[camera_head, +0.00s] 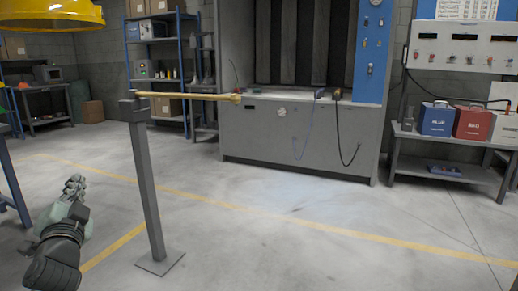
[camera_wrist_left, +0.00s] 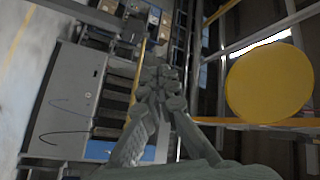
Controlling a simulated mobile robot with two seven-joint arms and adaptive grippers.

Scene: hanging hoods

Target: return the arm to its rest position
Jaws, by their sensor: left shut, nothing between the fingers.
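My left gripper (camera_head: 75,186) shows at the lower left of the head view, at the end of my dark left arm, above the floor and left of the grey post. In the left wrist view its two fingers (camera_wrist_left: 163,85) come together at the tips. The gripper is shut and holds nothing. My right gripper is in neither view.
A grey post (camera_head: 148,190) with a yellow horizontal bar (camera_head: 188,96) stands right of my left gripper. A yellow hood (camera_head: 50,14) hangs at the upper left; a yellow disc (camera_wrist_left: 269,83) shows in the wrist view. A grey booth (camera_head: 300,132) stands behind. The middle floor is clear.

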